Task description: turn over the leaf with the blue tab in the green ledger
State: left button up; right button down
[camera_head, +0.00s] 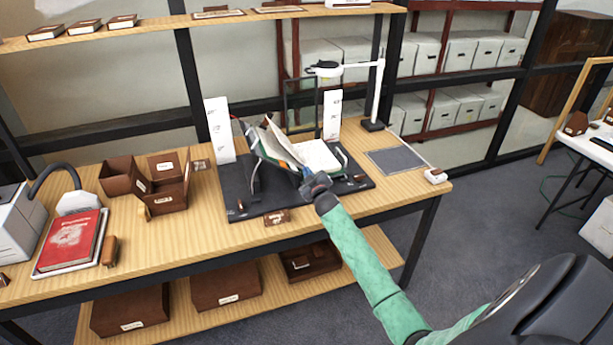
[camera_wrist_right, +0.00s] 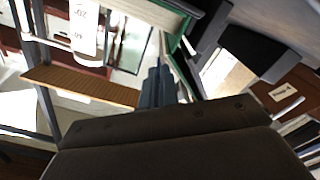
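The green ledger (camera_head: 318,156) lies open on a black cradle (camera_head: 238,190) at the middle of the table. Its right-hand pages lie fairly flat, and pale leaves (camera_head: 272,142) stand raised and slanted on its left side. A small blue spot (camera_head: 305,171), perhaps the blue tab, shows beside my right gripper (camera_head: 309,178), which is at the ledger's near edge. In the right wrist view, the gripper's fingers (camera_wrist_right: 158,88) look close together beside the green cover edge (camera_wrist_right: 178,40). Whether a leaf is between them is unclear. My left gripper is not in view.
White numbered cards (camera_head: 219,130) stand behind the cradle at both sides. A white lamp (camera_head: 378,90) rises behind the ledger at the right. A dark grey mat (camera_head: 396,160) lies to the right. Brown boxes (camera_head: 165,190) and a red book (camera_head: 70,240) are to the left.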

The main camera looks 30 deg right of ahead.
jog(key=shift+f+m, duration=0.15)
jog(key=shift+m, duration=0.15)
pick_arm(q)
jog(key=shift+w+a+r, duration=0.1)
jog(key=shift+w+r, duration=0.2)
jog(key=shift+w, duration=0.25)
